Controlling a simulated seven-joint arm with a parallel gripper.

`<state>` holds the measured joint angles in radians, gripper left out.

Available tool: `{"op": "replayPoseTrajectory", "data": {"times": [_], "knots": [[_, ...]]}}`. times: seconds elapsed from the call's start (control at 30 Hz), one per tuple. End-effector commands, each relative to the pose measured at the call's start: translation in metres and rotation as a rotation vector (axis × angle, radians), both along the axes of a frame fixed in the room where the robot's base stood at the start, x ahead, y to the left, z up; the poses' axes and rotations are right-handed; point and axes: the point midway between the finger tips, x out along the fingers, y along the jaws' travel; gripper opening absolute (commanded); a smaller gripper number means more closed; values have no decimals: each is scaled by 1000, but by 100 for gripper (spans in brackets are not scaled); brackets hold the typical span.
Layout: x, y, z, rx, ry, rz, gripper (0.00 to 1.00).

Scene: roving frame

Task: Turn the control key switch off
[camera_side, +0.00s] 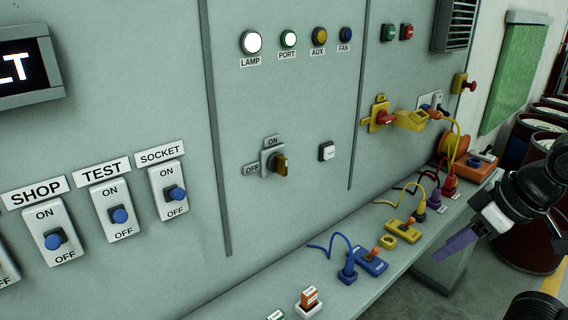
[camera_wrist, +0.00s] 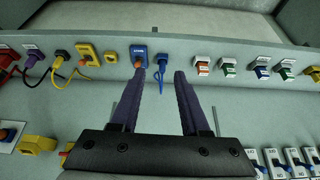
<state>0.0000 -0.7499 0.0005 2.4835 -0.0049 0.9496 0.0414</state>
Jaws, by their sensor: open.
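The key switch (camera_side: 275,161) is on the grey panel in the side view, a grey plate with a brass key (camera_side: 281,165). An ON label is above it and an OFF label at its left. The key's bow looks upright, in line with ON. I cannot make out the key switch in the wrist view. My gripper (camera_side: 462,243) is at the right of the side view, above the bench's far end and well apart from the switch. In the wrist view its two purple fingers (camera_wrist: 170,75) are apart with nothing between them.
The bench below carries a blue plug (camera_side: 348,269), yellow blocks and cables. The space before the switch looks clear.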

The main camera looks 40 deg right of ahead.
Motion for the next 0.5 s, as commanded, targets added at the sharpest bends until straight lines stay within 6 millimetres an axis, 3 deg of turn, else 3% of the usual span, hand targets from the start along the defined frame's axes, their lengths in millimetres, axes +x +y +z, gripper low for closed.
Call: {"op": "replayPoseTrajectory", "data": {"times": [0.17, 0.3, 0.5], "knots": [[23, -2, 61, 10, -27, -54, 46], [55, 1, 115, 16, -23, -76, 46], [111, 17, 179, 18, -10, -83, 46]]}}
